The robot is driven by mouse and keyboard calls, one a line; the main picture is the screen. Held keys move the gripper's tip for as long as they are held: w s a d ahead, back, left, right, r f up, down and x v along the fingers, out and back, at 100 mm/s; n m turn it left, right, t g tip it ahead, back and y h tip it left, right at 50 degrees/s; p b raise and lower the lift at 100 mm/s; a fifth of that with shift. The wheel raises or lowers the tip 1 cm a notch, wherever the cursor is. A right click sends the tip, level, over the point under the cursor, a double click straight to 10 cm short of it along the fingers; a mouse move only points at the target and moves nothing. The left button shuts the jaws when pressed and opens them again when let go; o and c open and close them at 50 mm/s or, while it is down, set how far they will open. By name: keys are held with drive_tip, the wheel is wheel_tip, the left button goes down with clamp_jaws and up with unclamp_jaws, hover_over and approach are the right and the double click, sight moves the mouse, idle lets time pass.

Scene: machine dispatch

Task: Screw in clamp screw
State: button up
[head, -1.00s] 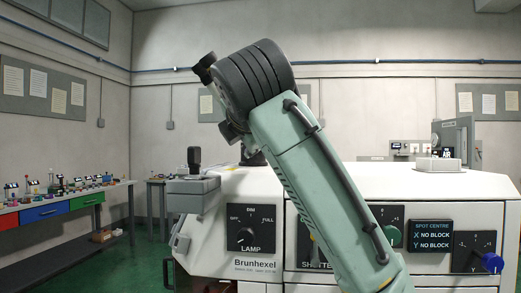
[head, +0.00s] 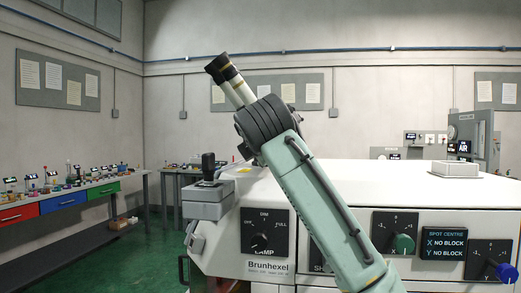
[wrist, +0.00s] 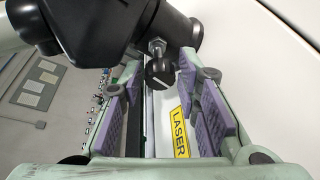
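In the wrist view a small clamp screw (wrist: 158,73) has a dark ribbed head and a short metal shank. Its shank goes up into a black housing (wrist: 110,25); how deep it is seated cannot be told. My gripper (wrist: 160,105) is open, with purple-padded fingers on either side of the screw head. Gaps show between the head and both pads. A yellow LASER label (wrist: 180,132) lies on a white surface behind the fingers. In the head view my gripper and the screw are hidden behind my arm.
The white Brunhexel machine (head: 225,251) carries a lamp dial (head: 265,232), a green X knob (head: 403,243), a blue Y knob (head: 505,272) and a display (head: 444,243) reading NO BLOCK. A bench (head: 60,204) with small items stands left. Green floor is clear between them.

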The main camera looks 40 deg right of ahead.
clamp_jaws()
idle(0.4)
drive_tip(key=m+b, duration=0.1)
drive_tip(key=m+t, duration=0.1)
drive_tip(key=m, duration=0.1)
drive_tip(key=shift+f+t+b, duration=0.25)
drive_tip(key=shift+t+b, duration=0.05)
drive_tip(key=shift+b, duration=0.1)
drive_tip(key=shift+m+t+b, duration=0.5)
drive_tip(key=shift+m+b, duration=0.15)
drive_tip(key=shift+m, duration=1.05)
unclamp_jaws()
drive_tip(key=shift+s+r, duration=0.1)
